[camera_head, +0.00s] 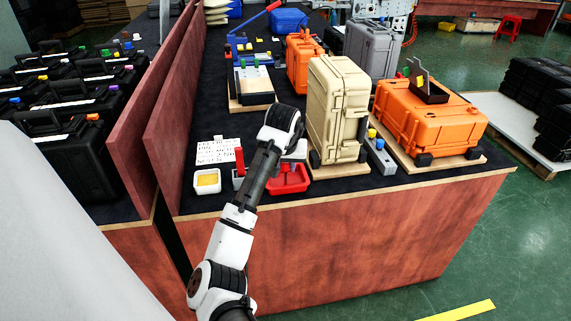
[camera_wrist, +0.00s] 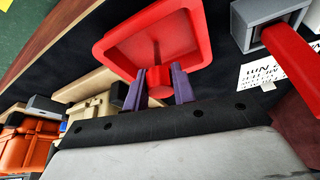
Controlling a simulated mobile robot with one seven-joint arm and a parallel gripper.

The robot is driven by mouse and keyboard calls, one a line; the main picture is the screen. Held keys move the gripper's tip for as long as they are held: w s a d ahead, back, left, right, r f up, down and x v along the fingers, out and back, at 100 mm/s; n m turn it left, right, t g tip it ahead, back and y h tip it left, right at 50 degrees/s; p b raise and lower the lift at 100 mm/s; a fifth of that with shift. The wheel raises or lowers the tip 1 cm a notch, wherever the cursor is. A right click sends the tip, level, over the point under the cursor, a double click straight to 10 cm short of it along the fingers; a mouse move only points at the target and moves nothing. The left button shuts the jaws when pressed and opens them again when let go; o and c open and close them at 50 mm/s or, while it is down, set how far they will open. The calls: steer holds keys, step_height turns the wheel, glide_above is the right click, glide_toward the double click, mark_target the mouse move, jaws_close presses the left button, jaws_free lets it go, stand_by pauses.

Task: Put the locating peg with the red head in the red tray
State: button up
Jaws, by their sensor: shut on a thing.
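In the wrist view, my gripper (camera_wrist: 160,80) has its two purple fingers shut on the red head (camera_wrist: 158,92) of the locating peg. A thin dark shaft seems to reach from the head over the red tray. The red tray (camera_wrist: 118,50) is right beyond the fingertips; whether the peg touches it I cannot tell. In the head view, the red tray (camera_head: 298,186) sits near the table's front edge, with my gripper over its back side. The peg and fingers are not clear there.
A grey block (camera_head: 238,184) with an upright red part stands left of the tray, beside a white tray (camera_head: 207,190) with yellow contents. A tall beige case (camera_head: 337,108) stands close on the right, an orange case (camera_head: 430,115) beyond.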

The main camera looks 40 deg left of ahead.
steer(key=shift+f, duration=0.15)
steer(key=o, duration=1)
steer(key=shift+c, duration=0.2)
